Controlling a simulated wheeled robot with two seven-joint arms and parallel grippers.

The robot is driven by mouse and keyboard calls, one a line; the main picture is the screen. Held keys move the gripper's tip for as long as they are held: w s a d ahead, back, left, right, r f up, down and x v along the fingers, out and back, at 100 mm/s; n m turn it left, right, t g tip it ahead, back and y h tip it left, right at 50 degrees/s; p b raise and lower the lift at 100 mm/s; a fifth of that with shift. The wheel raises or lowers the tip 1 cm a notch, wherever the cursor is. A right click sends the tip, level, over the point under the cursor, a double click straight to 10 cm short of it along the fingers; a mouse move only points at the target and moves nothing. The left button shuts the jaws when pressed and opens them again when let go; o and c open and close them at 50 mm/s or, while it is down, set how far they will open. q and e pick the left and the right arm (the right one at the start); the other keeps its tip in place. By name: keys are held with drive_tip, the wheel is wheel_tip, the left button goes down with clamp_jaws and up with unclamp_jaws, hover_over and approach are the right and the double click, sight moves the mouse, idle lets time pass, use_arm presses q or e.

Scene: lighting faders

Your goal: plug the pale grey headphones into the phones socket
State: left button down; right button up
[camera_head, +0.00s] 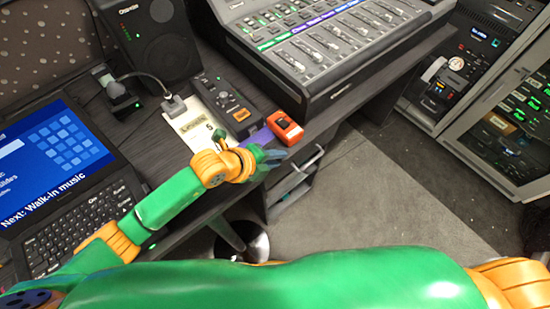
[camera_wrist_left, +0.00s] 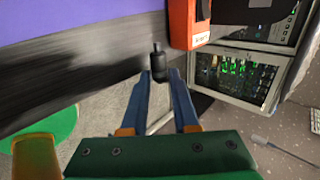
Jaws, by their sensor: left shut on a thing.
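My left gripper (camera_head: 270,157) is at the front edge of the desk, just below an orange-red box (camera_head: 285,128). In the left wrist view my left gripper (camera_wrist_left: 160,78) has its blue fingers shut on a small black plug (camera_wrist_left: 158,65). The plug's thin tip points away from the fingers, towards the desk edge, and is apart from the orange-red box (camera_wrist_left: 188,22). I cannot make out a phones socket or its label. The pale grey headphones themselves do not show clearly. My right gripper is out of view.
A purple sheet (camera_wrist_left: 60,18) lies beside the box. A small control unit (camera_head: 228,103), a mixing desk (camera_head: 320,50), a speaker (camera_head: 150,35) and a laptop (camera_head: 60,170) crowd the desk. Equipment racks (camera_head: 500,110) stand right. The grey floor (camera_head: 400,200) between is open.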

use_arm(q)
drive_tip(key=w+a+b, duration=0.1)
drive_tip(key=w, duration=0.1)
drive_tip(key=w+a+b, duration=0.1)
drive_tip(key=shift+w+a+f+b, duration=0.25)
drive_tip(key=shift+w+a+b, duration=0.1)
drive_tip(key=shift+w, duration=0.05)
drive_tip(key=shift+w+a+r+b, duration=0.2)
drive_tip(key=shift+w+a+b, duration=0.2)
drive_tip(key=shift+w, duration=0.15)
drive_tip(key=shift+r+p, duration=0.1)
drive_tip(key=shift+p, duration=0.3)
drive_tip(key=shift+w+a+p, duration=0.4)
drive_tip(key=shift+w+a, duration=0.15)
drive_tip(key=shift+w, duration=0.2)
idle(3.4)
drive_tip(key=c, duration=0.6)
unclamp_jaws()
drive_tip(key=shift+a, duration=0.1)
